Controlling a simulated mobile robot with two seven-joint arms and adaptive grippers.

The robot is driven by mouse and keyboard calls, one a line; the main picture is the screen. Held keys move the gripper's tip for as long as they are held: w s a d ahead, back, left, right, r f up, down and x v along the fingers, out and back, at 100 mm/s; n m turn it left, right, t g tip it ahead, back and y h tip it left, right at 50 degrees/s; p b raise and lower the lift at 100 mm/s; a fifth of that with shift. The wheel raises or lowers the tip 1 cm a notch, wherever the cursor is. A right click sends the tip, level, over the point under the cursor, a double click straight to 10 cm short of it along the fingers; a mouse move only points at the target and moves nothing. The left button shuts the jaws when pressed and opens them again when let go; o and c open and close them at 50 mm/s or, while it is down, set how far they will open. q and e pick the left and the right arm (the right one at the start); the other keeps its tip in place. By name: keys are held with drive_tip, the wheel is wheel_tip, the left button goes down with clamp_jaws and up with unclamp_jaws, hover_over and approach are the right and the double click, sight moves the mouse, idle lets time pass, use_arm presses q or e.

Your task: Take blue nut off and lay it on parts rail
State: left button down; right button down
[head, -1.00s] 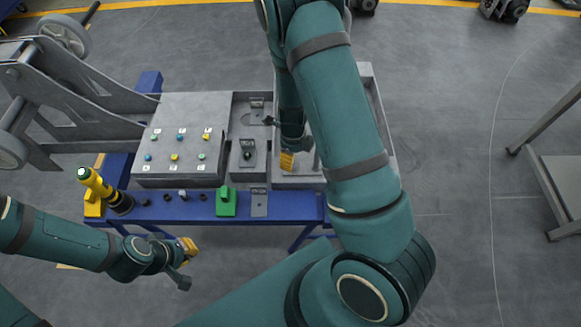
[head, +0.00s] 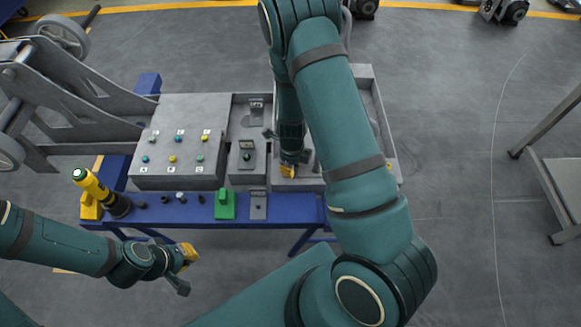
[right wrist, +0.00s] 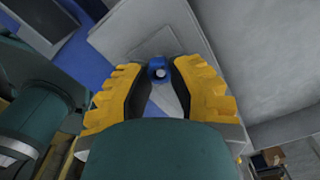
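In the head view my right gripper (head: 289,171) points down into the right bay of the grey chassis, and the nut there is hidden. The blue rail (head: 275,207) runs along the chassis front; I take it as the parts rail. My left gripper (head: 186,268) is open and empty in front of it.
A yellow and black tool (head: 95,187), small dark pieces and a green block (head: 225,205) stand on the rail. Coloured studs dot the grey left panel (head: 185,185). A grey wheeled frame (head: 75,100) stands at left. The rail's right end is clear.

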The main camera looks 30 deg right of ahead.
drive_tip(key=shift+r, duration=0.1)
